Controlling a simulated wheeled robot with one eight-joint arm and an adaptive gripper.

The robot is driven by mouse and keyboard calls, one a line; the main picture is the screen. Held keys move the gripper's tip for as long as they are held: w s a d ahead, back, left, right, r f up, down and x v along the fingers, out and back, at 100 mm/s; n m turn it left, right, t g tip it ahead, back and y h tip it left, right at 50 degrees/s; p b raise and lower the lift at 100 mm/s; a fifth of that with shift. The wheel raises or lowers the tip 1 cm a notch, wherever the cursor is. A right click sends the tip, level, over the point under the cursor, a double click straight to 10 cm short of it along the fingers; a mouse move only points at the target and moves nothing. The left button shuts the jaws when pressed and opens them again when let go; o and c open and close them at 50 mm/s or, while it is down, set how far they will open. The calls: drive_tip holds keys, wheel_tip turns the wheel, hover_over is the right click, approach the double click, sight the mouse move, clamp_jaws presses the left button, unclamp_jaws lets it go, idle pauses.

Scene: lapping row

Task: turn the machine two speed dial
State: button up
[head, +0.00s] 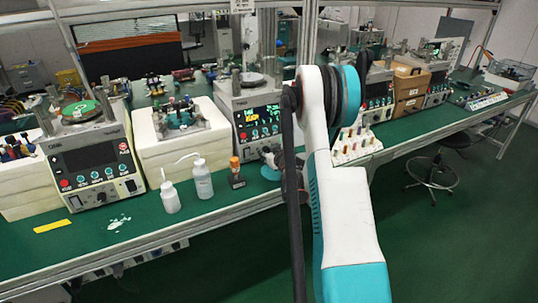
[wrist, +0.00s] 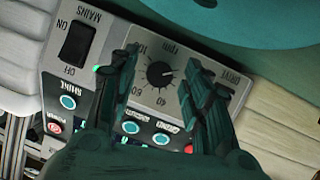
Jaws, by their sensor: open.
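The speed dial (wrist: 160,74) is a round black knob with a white pointer mark, on a grey panel with an rpm scale, in the wrist view. My gripper (wrist: 163,65) is open, with one dark finger on each side of the dial and a visible gap on both sides. I cannot tell how far the fingertips are from the panel. In the head view, the second machine (head: 257,112) is a pale box with a lit screen, standing behind my arm. Its dial is hidden there by my arm and gripper.
A mains rocker switch (wrist: 77,45), a teal button (wrist: 68,102) and a red button (wrist: 55,127) sit near the dial. Two white bottles, one being the taller bottle (head: 203,179), and an orange-capped bottle (head: 236,175) stand left of my gripper on the green bench (head: 110,238).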

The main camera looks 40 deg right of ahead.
drive_tip(key=shift+c, duration=0.5)
clamp_jaws()
drive_tip(key=m+y, duration=0.1)
drive_tip(key=m, duration=0.1)
drive_tip(key=shift+d+m+y, duration=0.2)
drive_tip(key=shift+m+y, duration=0.1)
drive_tip(key=shift+y, duration=0.1)
drive_tip(key=m+y, duration=0.1)
drive_tip(key=m+t+y, duration=0.1)
drive_tip(key=m, duration=0.1)
drive_tip(key=shift+s+d+m+y, duration=0.1)
drive_tip(key=shift+d+m+y, duration=0.1)
drive_tip(key=shift+m+y, duration=0.1)
drive_tip(key=m+t+y, duration=0.1)
drive_tip(key=m, duration=0.1)
drive_tip(key=m+t+y, duration=0.1)
drive_tip(key=m, duration=0.1)
drive_tip(key=shift+d+f, duration=0.1)
drive_tip(key=shift+f, duration=0.1)
drive_tip(key=m+t+y, duration=0.1)
drive_tip(key=m, duration=0.2)
drive_tip(key=shift+f+m, duration=0.1)
drive_tip(key=shift+m, duration=0.3)
drive_tip(key=shift+t, duration=0.3)
